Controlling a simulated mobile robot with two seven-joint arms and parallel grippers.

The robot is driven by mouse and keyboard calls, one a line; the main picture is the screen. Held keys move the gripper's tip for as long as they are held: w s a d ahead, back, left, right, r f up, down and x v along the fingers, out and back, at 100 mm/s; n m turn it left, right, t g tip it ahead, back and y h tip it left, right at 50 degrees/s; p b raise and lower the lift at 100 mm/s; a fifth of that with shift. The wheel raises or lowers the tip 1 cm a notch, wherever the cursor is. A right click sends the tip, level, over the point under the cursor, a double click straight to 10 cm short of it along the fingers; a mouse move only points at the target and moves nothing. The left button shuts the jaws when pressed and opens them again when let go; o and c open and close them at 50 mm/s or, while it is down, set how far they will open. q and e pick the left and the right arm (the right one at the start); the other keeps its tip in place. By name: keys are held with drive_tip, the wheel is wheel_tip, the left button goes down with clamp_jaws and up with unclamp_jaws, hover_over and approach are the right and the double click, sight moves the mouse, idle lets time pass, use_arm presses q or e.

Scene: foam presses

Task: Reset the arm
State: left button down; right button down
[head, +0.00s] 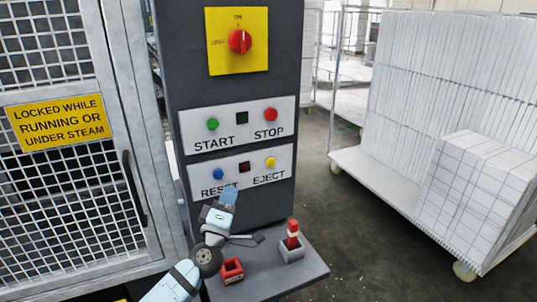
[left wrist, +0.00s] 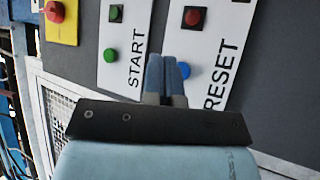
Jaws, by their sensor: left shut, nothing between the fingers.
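My left gripper (head: 229,195) is in front of the grey control column, just below the lower white panel with the RESET and EJECT labels. Its blue fingers are shut together with nothing between them. In the left wrist view the shut fingers (left wrist: 167,75) point at the panels, beside the blue RESET button (left wrist: 194,77). In the head view the blue button (head: 218,174) is above and left of the fingertips, and they partly cover the RESET label. I cannot tell whether they touch the panel. My right gripper is not in view.
A grey shelf (head: 288,275) below holds a red open box (head: 232,270) and a red-and-white piece in a grey holder (head: 291,250). A mesh door (head: 60,215) stands at left. A trolley of white foam blocks (head: 470,190) stands at right, with floor between.

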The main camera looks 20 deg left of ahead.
use_arm(q)
drive_tip(key=s+d+f+m+g+h, duration=0.2)
drive_tip(key=s+d+f+m+h, duration=0.2)
drive_tip(key=s+d+f+m, duration=0.25)
drive_tip(key=s+d+f+m+g+h, duration=0.3)
drive_tip(key=s+d+f+m+h, duration=0.15)
drive_tip(key=f+m, duration=0.4)
drive_tip(key=s+d+f+m+g, duration=0.2)
drive_tip(key=s+f+g, duration=0.1)
drive_tip(key=s+f, duration=0.4)
drive_tip(key=s+d+f+m+g+y, duration=0.1)
drive_tip(key=s+d+f+m+g, duration=0.1)
drive_tip(key=s+f, duration=0.5)
wheel_tip(320, 180, down, 3)
drive_tip(key=shift+s+d+r+g, duration=0.15)
drive_tip(key=shift+s+g, duration=0.15)
drive_tip(key=shift+g, duration=0.5)
